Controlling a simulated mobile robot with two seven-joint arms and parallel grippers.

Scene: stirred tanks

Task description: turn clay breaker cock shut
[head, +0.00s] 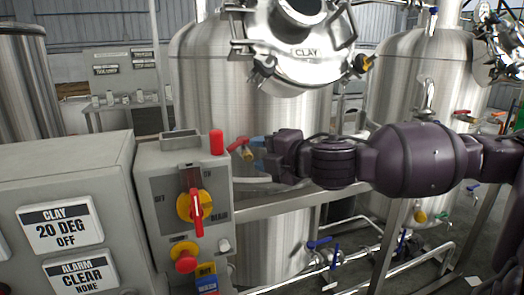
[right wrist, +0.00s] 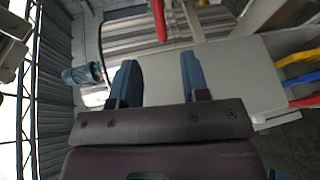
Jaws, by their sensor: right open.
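The clay breaker cock (head: 195,205) is a red handle on a yellow round base, on the front of a grey switch box. Its handle stands about upright. Small lettering surrounds it, with what looks like OFF at its left. My right gripper (head: 258,148) reaches in from the right and is beside the box's upper right, apart from the cock. In the right wrist view its two blue fingers (right wrist: 157,82) stand apart with nothing between them. A red piece shows above them, but I cannot tell which part it is. My left gripper is out of view.
A red lamp (head: 216,142) stands on the box top and a red push button (head: 185,257) sits below the cock. A red-handled valve (head: 238,144) is close to my right gripper. The steel CLAY tank (head: 215,90) rises behind, and a rail (head: 290,202) runs below my right arm.

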